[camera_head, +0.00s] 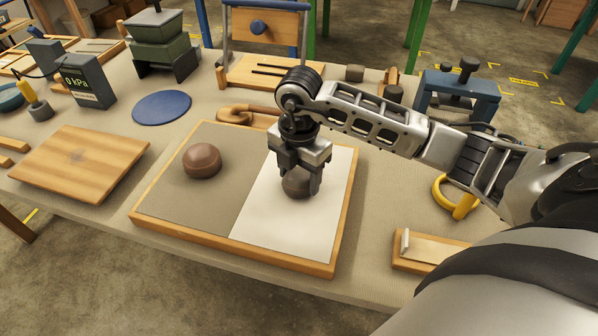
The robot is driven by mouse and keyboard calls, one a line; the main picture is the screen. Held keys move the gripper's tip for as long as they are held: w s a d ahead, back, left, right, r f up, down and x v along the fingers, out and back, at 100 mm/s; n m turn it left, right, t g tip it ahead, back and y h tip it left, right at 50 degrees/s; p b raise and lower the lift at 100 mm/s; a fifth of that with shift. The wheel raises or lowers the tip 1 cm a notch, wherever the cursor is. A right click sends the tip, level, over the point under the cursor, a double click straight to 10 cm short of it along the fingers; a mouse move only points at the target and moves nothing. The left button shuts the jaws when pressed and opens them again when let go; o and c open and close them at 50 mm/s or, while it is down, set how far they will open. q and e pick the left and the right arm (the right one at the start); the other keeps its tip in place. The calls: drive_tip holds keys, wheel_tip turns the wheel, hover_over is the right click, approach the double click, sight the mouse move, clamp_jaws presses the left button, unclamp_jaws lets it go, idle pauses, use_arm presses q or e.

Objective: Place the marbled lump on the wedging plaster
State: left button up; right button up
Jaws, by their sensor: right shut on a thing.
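My right gripper (299,182) points down over the white half of a wood-framed board, the wedging plaster (285,228). It is shut on a rounded grey-brown lump (298,187), which I take for the marbled lump. The fingers hide its upper part and sides, and its marbling is hard to make out. The lump is at or just above the white surface; I cannot tell whether it touches. A smooth brown lump (202,160) rests on the board's grey-brown left half. My left gripper is not in view.
A wooden board (80,160) lies at the left and a blue disc (162,107) behind. A brown curved piece (240,113) lies behind the frame. A blue press-like stand (458,95) and yellow ring (455,200) are at right. The front white plaster is clear.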

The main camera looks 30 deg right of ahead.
sight(299, 173)
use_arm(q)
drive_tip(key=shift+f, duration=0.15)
use_arm(e)
drive_tip(key=shift+f, duration=0.1)
drive_tip(key=o, duration=1.1)
drive_tip(key=shift+o, duration=0.2)
drive_tip(key=shift+r, duration=0.25)
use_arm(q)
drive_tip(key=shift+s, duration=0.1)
use_arm(e)
wheel_tip(299, 173, up, 12)
drive_tip(key=shift+f, duration=0.15)
